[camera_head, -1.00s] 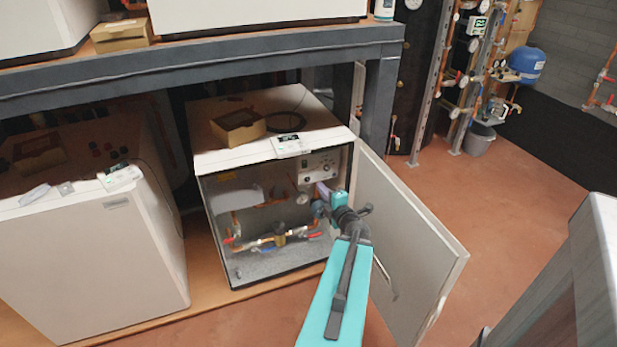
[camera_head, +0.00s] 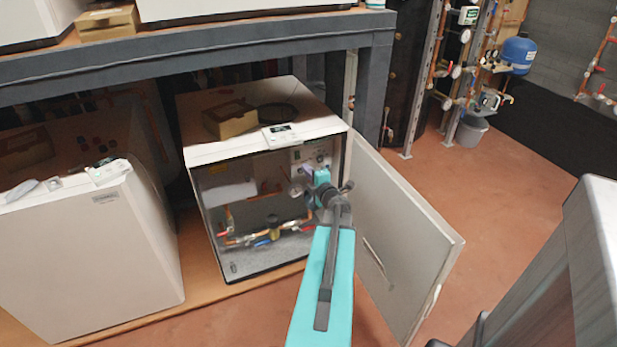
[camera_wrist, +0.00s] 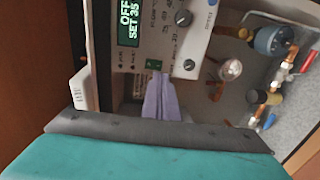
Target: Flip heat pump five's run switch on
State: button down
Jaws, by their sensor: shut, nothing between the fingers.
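The open heat pump (camera_head: 265,150) stands on the lower shelf with its front door (camera_head: 400,235) swung out to the right. No number on it is readable. Its control panel (camera_head: 312,155) is at the upper right inside, partly hidden by my arm. In the wrist view the panel (camera_wrist: 150,50) has a display (camera_wrist: 128,25) reading "OFF SET 35" and round knobs (camera_wrist: 188,65). A small green part (camera_wrist: 153,64), possibly the run switch, sits right at my fingertips. My gripper (camera_wrist: 160,82) is shut and empty, its purple fingers at the panel; contact cannot be told.
Pipes and valves (camera_head: 265,233) fill the lower cabinet; a gauge (camera_wrist: 230,70) sits close to the right of my fingers in the wrist view. A closed heat pump (camera_head: 95,240) stands at left. A shelf post (camera_head: 372,95) rises behind the door.

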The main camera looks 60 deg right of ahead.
aim_at(297, 159)
jog(key=shift+x, duration=3.25)
jog(key=shift+s, duration=0.1)
jog(key=shift+s+d+f+b, duration=0.15)
jog(key=shift+d+f+b, duration=0.05)
jog(key=shift+b, duration=0.8)
jog(key=shift+w+a+r, duration=0.15)
jog(key=shift+w+a, duration=0.05)
jog(key=shift+w, duration=0.3)
jog(key=shift+a, duration=0.1)
